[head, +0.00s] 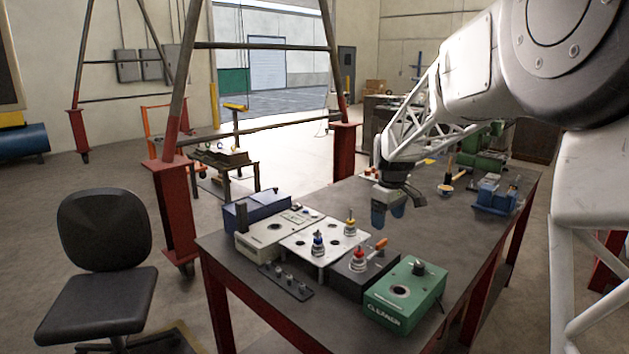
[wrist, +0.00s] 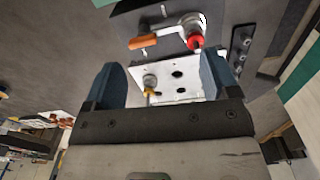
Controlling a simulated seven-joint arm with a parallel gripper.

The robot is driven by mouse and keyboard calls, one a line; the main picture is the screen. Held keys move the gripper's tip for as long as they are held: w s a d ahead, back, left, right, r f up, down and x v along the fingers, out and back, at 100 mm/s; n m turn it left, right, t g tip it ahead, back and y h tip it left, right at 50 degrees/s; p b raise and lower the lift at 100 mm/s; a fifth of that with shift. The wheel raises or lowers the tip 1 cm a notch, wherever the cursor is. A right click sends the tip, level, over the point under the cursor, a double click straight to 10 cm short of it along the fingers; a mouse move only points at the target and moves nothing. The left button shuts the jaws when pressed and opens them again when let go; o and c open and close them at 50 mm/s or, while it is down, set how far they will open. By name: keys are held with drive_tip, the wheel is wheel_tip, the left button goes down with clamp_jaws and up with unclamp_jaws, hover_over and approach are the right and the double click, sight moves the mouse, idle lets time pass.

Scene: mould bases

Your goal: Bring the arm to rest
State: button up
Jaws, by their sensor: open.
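My arm reaches in from the upper right in the head view. My gripper (head: 388,217) is above the dark table (head: 440,222), to the right of the mould bases, with its blue fingers pointing down. In the wrist view the two blue fingers of my gripper (wrist: 163,85) stand apart with nothing held between them. Beyond them is a white plate with holes (wrist: 181,84) and a yellow-ringed piece (wrist: 150,82). The white plate (head: 321,236) also shows in the head view, with the yellow-ringed piece (head: 350,227) and a blue-ringed piece (head: 318,243) on it.
A dark block with a red-ringed piece (head: 358,262), an orange-handled tool (head: 379,246), a green CLEANER box (head: 405,295), a beige box (head: 268,238) and a dark strip with pegs (head: 286,281) crowd the table's near end. A blue vise-like object (head: 494,197) stands at right. A chair (head: 100,260) is at left.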

drive_tip(key=s+a+r+m, duration=0.15)
drive_tip(key=s+r, duration=0.25)
drive_tip(key=s, duration=1)
drive_tip(key=s+f+m+t, duration=0.1)
drive_tip(key=s+f+m, duration=0.1)
drive_tip(key=s, duration=1.3)
drive_tip(key=s+a+f+m+t, duration=0.1)
drive_tip(key=s+m, duration=0.3)
drive_tip(key=s, duration=1.2)
drive_tip(key=shift+s+f+m, duration=0.25)
drive_tip(key=shift+f+m, duration=0.1)
drive_tip(key=shift+f, duration=0.3)
